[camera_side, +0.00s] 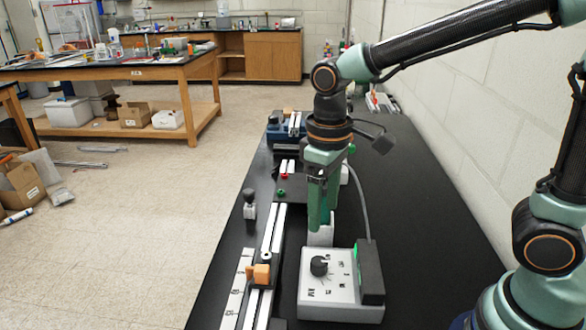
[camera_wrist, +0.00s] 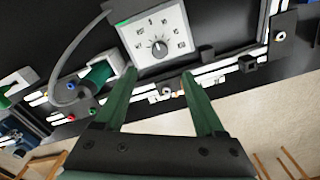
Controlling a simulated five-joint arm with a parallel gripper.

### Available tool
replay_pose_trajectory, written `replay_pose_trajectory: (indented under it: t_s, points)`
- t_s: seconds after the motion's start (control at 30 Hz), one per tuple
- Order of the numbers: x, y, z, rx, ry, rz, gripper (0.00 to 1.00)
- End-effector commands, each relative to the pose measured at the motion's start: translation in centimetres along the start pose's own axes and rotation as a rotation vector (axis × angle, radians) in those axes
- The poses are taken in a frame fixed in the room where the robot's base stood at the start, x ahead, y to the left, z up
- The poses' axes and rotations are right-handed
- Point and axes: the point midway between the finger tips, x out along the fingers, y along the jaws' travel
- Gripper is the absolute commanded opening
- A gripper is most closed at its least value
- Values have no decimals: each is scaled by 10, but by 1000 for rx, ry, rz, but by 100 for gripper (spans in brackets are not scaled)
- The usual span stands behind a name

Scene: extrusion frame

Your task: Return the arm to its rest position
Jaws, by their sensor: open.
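My gripper (camera_side: 319,205) points down above the black bench, just behind the grey control box with a dial (camera_side: 335,280) in the side view. In the wrist view my gripper's two green fingers (camera_wrist: 160,80) are spread apart with nothing between them. The control box (camera_wrist: 150,35) shows beyond the fingertips, its black knob upright on a white face with markings. Whether the fingertips touch anything on the bench is hard to tell from the side view.
A white rail (camera_side: 266,250) with an orange block (camera_side: 260,274) runs along the bench, left of the box. A small black-knobbed post (camera_side: 249,204) stands left of the rail. A grey cable (camera_side: 364,205) runs behind the box. The bench's right side (camera_side: 430,220) is clear, beside a white wall.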

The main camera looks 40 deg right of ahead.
Motion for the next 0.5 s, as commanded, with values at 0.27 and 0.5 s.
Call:
replay_pose_trajectory:
  t_s: [0.27,0.5]
  points:
    - [-1,1,0,2,3,0,72]
    - [-22,25,14,83,121,7,72]
